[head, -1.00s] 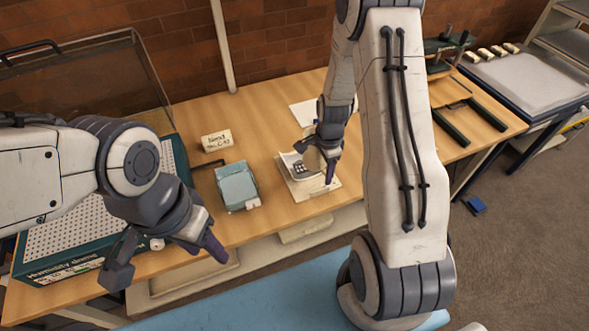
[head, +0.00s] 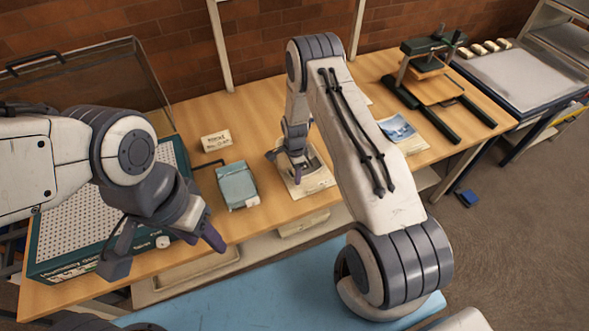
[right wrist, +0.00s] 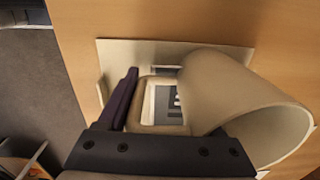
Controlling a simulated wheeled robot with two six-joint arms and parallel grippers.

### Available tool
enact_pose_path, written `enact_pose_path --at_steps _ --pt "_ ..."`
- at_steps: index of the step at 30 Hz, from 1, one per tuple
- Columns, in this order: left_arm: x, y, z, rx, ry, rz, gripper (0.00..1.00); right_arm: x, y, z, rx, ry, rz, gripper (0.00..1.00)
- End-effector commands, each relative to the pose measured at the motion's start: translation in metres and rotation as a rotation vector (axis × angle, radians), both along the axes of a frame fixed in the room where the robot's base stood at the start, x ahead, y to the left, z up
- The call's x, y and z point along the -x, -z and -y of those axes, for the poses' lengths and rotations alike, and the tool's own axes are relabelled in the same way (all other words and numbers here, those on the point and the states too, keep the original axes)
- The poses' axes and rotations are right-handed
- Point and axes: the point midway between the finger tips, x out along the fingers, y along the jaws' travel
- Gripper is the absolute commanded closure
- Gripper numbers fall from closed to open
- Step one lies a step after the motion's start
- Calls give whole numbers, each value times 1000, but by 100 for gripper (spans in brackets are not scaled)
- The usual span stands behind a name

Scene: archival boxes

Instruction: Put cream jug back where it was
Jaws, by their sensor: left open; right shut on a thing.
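The cream jug (right wrist: 245,100) fills the right of the right wrist view, tilted in that picture, its open mouth toward the lower right. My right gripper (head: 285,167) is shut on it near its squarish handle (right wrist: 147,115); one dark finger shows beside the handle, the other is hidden. Beneath is a pale board (right wrist: 115,55) with a grey picture; the board also shows in the head view (head: 318,183). I cannot tell whether the jug touches it. In the head view the gripper largely hides the jug. My left gripper (head: 166,250) is open and empty at the table's front left.
A teal box (head: 237,185) and a cream label block (head: 216,140) stand left of the board. A green humidity dome tray (head: 85,215) lies further left. A print stack (head: 400,133) and a press (head: 435,85) are at the right. Bare wood lies between.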

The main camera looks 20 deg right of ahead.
Motion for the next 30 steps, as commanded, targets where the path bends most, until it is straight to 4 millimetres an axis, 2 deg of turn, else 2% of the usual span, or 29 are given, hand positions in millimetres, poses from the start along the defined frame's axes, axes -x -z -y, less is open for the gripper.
enact_pose_path --at_steps 11,12,14,23,26,30 --pt "0 5 0 0 0 0 50 0 5 0 0 0 1 100" --pt "0 4 0 0 -1 0 50 0 4 0 0 0 1 26" --pt "0 4 0 0 -1 0 50 0 4 0 0 0 0 3" --pt "0 3 0 0 -1 0 50 0 3 0 0 0 0 3" --pt "0 -2 0 0 0 0 50 0 -1 0 0 0 1 3" --pt "0 8 0 0 -1 0 50 -1 -14 0 0 0 3 3"
